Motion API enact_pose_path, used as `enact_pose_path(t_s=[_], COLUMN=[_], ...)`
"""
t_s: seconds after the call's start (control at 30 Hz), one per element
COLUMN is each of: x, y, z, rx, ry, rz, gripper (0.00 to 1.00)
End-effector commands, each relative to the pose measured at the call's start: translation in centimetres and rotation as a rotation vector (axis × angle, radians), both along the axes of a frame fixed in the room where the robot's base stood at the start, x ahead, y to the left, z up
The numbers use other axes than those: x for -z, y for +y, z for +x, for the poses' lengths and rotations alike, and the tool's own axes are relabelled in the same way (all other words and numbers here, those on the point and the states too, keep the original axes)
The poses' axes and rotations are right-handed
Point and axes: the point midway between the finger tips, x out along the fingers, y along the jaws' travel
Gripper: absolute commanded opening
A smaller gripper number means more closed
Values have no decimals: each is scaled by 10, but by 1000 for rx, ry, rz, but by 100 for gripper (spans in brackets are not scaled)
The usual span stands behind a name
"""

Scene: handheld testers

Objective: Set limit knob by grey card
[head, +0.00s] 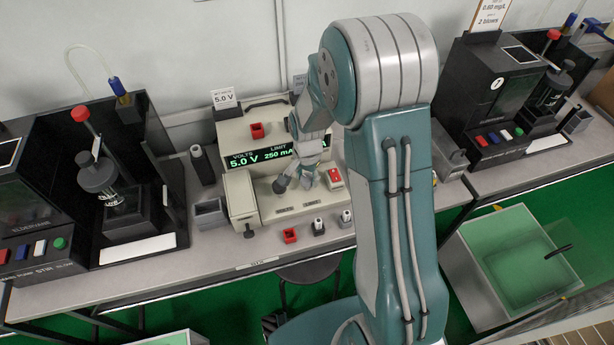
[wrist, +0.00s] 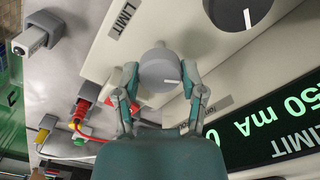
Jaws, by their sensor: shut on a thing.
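The power supply (head: 236,135) stands on the bench. Its green display reads VOLTS 5.0 V and LIMIT 250 mA; a further part is hidden by my arm. My gripper (wrist: 160,82) is shut on this knob. In the head view my gripper (head: 308,176) is over the panel and hides the knob. A greyish card (head: 299,84) stands behind my arm, mostly hidden; its text cannot be read. A white card (head: 224,98) reads 5.0 V.
A second dark knob (wrist: 238,10) is close by. A red switch (head: 335,177) is right of my gripper. Red, white and grey small blocks stand along the bench front. Black testing stations (head: 110,200) flank the supply at left and right.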

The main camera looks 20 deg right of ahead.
Motion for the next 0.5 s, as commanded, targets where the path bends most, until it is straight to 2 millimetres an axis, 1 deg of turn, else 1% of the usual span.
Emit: enact_pose_path(t_s=[0.03,0.17,0.2,0.27,0.3,0.5], x=[-2,-2,-2,-2,-2,-1], y=[0,0,0,0,0,0], z=[4,4,4,4,4,2], rx=[-1,-1,-1,-2,-2,-2], ry=[-13,-13,-13,-13,-12,-6], rz=[0,0,0,0,0,0], gripper=[5,5,58,84,87,87])
